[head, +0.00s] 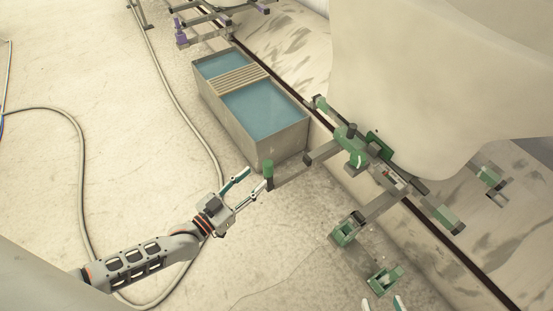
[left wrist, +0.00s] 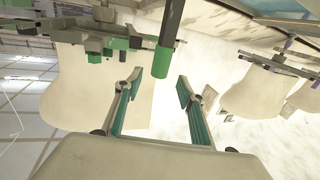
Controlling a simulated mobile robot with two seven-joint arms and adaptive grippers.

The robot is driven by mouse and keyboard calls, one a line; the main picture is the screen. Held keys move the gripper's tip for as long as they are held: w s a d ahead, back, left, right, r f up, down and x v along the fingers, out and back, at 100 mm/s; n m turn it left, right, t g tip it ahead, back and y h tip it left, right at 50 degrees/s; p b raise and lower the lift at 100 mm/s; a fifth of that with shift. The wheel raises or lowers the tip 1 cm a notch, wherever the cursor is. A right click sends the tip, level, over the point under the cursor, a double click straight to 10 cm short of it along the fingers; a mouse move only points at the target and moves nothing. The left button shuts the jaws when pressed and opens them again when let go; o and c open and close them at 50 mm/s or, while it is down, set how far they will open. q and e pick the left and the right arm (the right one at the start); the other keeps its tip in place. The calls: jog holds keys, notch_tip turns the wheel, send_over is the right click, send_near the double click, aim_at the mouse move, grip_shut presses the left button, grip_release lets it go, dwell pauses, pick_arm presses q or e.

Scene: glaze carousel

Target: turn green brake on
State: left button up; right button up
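A green upright handle (head: 268,169) with a dark lower part stands at the end of a grey bar of the green-marked carousel frame (head: 352,147). I take it for the green brake, though no label shows. My left gripper (head: 257,177) is open, its fingertips just left of the handle in the head view. In the left wrist view, the green handle (left wrist: 163,58) shows between and beyond the open fingertips of the left gripper (left wrist: 160,85), with no clear contact. My right gripper (head: 382,303) shows only two spread fingertips at the bottom edge.
A grey tank (head: 286,139) of blue liquid with a slatted rack stands behind the handle. Green clamp-like parts (head: 384,280) sit near my right fingertips. A large pale hanging shape (head: 440,80) fills the upper right. Hoses (head: 82,190) lie on the otherwise open floor at left.

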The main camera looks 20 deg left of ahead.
aim_at(264, 169)
pick_arm(q)
jog(key=shift+b+x, duration=0.6)
jog(key=shift+x, duration=3.2)
jog(key=shift+r, duration=0.2)
grip_shut()
